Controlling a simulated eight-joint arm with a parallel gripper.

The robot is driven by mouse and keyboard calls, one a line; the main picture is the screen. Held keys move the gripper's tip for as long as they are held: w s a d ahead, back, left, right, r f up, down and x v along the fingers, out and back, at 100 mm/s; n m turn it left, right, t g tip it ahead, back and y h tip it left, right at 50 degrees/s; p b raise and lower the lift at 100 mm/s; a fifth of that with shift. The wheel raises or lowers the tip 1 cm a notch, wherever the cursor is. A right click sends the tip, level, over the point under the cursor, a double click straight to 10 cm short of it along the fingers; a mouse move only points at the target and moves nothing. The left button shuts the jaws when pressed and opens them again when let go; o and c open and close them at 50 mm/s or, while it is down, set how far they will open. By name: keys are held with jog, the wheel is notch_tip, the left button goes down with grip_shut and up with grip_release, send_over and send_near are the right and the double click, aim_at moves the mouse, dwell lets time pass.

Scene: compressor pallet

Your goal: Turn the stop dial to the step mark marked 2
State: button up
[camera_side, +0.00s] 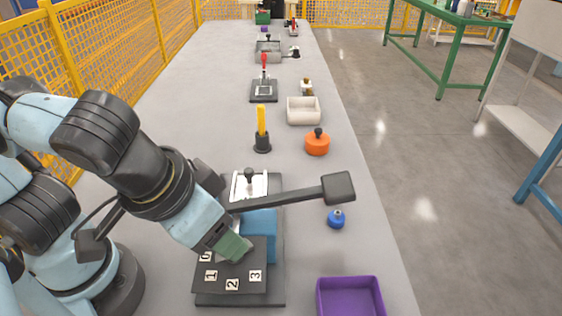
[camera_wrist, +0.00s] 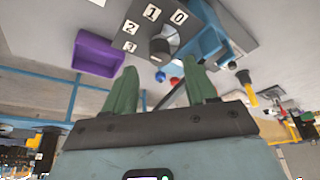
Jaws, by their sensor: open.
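The dark stop panel (camera_side: 232,278) carries white step marks; 1, 2 (camera_side: 232,285) and 3 are readable in the side view, and 0 is partly covered. In the wrist view the panel (camera_wrist: 190,38) shows marks 0, 1, 2 (camera_wrist: 132,27) and 3. A grey round dial (camera_wrist: 160,48) stands beside the marks; its pointing direction is too small to tell. My gripper (camera_side: 233,247) is over the panel and hides the dial in the side view. In the wrist view my gripper (camera_wrist: 160,70) has its green fingers apart, with the dial just beyond the tips and nothing held.
A blue block (camera_side: 262,222) sits behind the panel. A purple tray (camera_side: 350,296) is at right front, with a small blue knobbed piece (camera_side: 336,219) behind it. An orange lidded pot (camera_side: 317,143), a yellow-handled tool (camera_side: 262,130) and a white bin (camera_side: 303,110) stand farther back.

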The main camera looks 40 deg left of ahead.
notch_tip(320, 180, up, 8)
jog(key=shift+s, duration=0.2)
dwell(0.4)
jog(key=w+a+f+t, duration=0.1)
jog(key=w+a+f, duration=0.4)
jog(key=a, duration=0.3)
jog(key=w+a+f+t, duration=0.1)
jog(key=w+a+f, duration=0.4)
jog(key=w+a, duration=0.3)
jog(key=shift+a+t, duration=0.4)
jog(key=shift+a, duration=0.05)
